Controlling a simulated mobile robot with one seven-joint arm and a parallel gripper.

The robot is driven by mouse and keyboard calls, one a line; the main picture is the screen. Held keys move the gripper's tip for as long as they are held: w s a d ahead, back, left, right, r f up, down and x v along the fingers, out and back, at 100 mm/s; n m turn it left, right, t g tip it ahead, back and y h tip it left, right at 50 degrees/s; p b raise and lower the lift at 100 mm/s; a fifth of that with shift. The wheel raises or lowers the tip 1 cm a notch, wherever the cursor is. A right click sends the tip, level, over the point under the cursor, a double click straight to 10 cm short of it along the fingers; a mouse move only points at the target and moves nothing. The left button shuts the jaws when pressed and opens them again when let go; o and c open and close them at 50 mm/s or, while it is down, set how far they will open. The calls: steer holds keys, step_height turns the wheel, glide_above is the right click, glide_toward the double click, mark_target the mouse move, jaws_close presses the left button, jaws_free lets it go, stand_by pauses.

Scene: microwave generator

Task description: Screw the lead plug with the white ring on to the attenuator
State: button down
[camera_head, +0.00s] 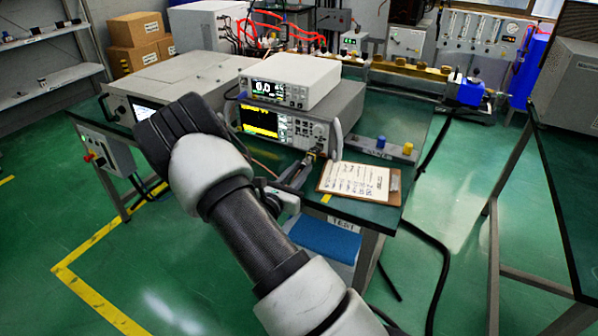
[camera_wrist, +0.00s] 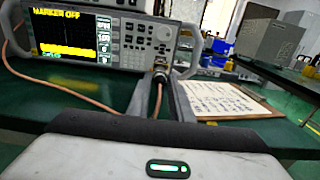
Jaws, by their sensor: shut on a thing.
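My gripper (camera_head: 308,160) reaches the lower right front of the analyser. In the wrist view its two grey fingers (camera_wrist: 161,76) close around a small metal lead plug (camera_wrist: 160,70) in front of the panel's connector. A copper-coloured lead (camera_wrist: 157,98) runs from the plug back between the fingers. The attenuator is not clearly told apart from the small brassy fittings at the panel. The white ring is too small to make out, and I cannot tell whether the plug touches the attenuator.
The analyser (camera_head: 277,122) carries a white meter (camera_head: 317,78). A clipboard (camera_head: 358,180) lies close on the right, with a blue and a yellow knob (camera_head: 408,149) behind it. Another copper-coloured cable stretch (camera_wrist: 70,92) crosses the left.

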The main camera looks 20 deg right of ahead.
steer(key=shift+x, duration=0.8)
steer(key=c, duration=1.5)
jaws_free()
steer(key=shift+a, duration=0.1)
steer(key=p+v, duration=0.2)
steer(key=v, duration=1.5)
steer(key=shift+s, duration=0.2)
